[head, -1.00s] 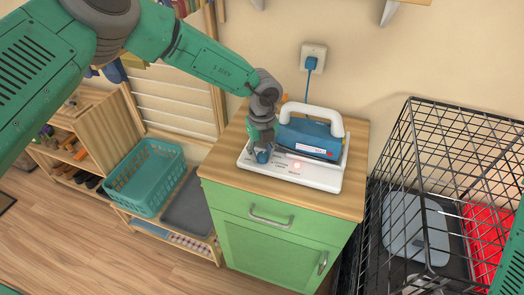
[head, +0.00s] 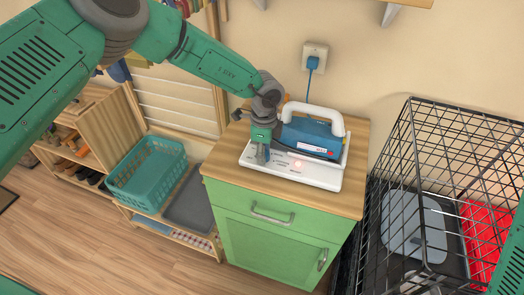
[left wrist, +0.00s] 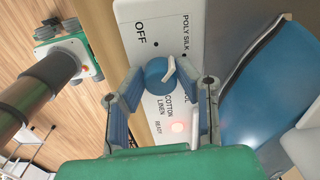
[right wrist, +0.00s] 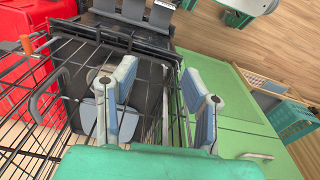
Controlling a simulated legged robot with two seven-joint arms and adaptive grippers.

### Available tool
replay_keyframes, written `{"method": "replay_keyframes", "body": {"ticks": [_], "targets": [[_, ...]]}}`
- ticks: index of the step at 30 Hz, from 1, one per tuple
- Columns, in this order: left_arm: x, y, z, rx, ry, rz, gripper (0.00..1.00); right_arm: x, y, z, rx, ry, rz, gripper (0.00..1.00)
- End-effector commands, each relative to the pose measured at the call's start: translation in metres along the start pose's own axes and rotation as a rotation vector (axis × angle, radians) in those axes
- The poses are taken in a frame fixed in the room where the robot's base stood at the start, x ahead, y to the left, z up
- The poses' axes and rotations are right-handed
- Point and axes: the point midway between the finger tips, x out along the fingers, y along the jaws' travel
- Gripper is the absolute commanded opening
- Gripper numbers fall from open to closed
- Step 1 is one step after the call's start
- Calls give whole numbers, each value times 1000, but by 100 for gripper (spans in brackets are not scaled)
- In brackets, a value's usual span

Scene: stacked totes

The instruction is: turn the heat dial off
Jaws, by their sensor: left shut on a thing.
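The blue round heat dial (left wrist: 156,79) with a white pointer tab is on the white panel (left wrist: 143,18) in the left wrist view. OFF is printed at its upper left, POLY SILK at its upper right and COTTON LINEN below. The tab is on the dial's right side, away from OFF. My left gripper (left wrist: 168,88) is shut on the dial, one finger on each side. In the head view my left gripper (head: 262,153) points down at the white base (head: 312,180), hiding the dial. My right gripper (right wrist: 163,95) is open and empty.
A blue appliance with a white handle (head: 312,136) sits on the base beside my left gripper. The base stands on a green cabinet (head: 275,236). A black wire cage (head: 450,130) stands at right, close to my right gripper. A teal basket (head: 146,175) is at left.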

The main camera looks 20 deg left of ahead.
Motion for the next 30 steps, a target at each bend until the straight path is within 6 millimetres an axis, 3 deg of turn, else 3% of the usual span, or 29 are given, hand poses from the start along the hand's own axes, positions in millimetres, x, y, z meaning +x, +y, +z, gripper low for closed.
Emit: {"method": "replay_keyframes", "body": {"ticks": [18, 30], "targets": [[-1, 0, -6, -534, 10, -1, 0, -10, 0, -1, 0, 0, 0, 40], [-2, -2, -6, -702, 13, -3, 0, -17, 0, -1, 0, 0, 0, 40]]}}
